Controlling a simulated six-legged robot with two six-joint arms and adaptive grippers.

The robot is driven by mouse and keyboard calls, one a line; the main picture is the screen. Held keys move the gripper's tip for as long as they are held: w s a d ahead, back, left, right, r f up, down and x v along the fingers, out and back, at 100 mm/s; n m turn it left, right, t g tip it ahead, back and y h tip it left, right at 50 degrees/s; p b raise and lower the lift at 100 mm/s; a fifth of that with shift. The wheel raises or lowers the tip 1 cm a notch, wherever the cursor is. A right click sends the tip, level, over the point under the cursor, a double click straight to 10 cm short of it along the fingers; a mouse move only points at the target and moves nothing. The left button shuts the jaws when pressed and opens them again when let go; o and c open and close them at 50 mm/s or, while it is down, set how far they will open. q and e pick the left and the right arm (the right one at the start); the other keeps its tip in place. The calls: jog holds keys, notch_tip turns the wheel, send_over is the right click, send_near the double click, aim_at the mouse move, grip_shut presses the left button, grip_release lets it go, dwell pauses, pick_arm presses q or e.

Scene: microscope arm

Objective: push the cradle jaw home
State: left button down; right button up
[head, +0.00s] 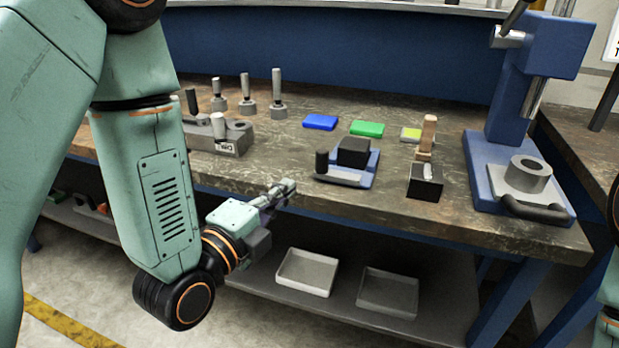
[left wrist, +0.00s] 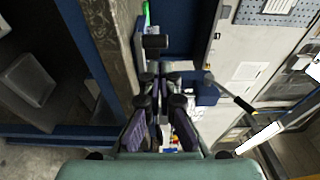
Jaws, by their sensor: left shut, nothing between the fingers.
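A blue-based fixture (head: 367,178), which looks like the cradle, sits near the bench's front edge in the head view. I cannot tell which part is the jaw. My left gripper (head: 281,190) is shut and empty, left of the fixture at the bench's front edge, apart from it. In the left wrist view its fingers (left wrist: 158,76) are together, with a dark block-like end (left wrist: 155,42) just ahead of them. My right gripper is not in view.
A grey block (head: 222,143) with pegs stands left on the bench (head: 420,125). Blue (head: 320,122) and green (head: 367,128) pads lie behind the fixture. A black box (head: 425,183) and a blue press (head: 478,176) stand to the right. Trays (head: 307,272) sit on the shelf below.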

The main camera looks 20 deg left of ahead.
aim_at(317, 171)
pick_arm(q)
jog(key=b+x, duration=0.1)
jog(key=x, duration=0.8)
jog(key=shift+d, duration=0.15)
jog(key=shift+a+x, duration=0.2)
jog(key=shift+x, duration=0.8)
jog(key=shift+a+x, duration=0.25)
jog(key=shift+x, duration=0.7)
jog(key=shift+w+r, duration=0.1)
jog(key=shift+w, duration=0.05)
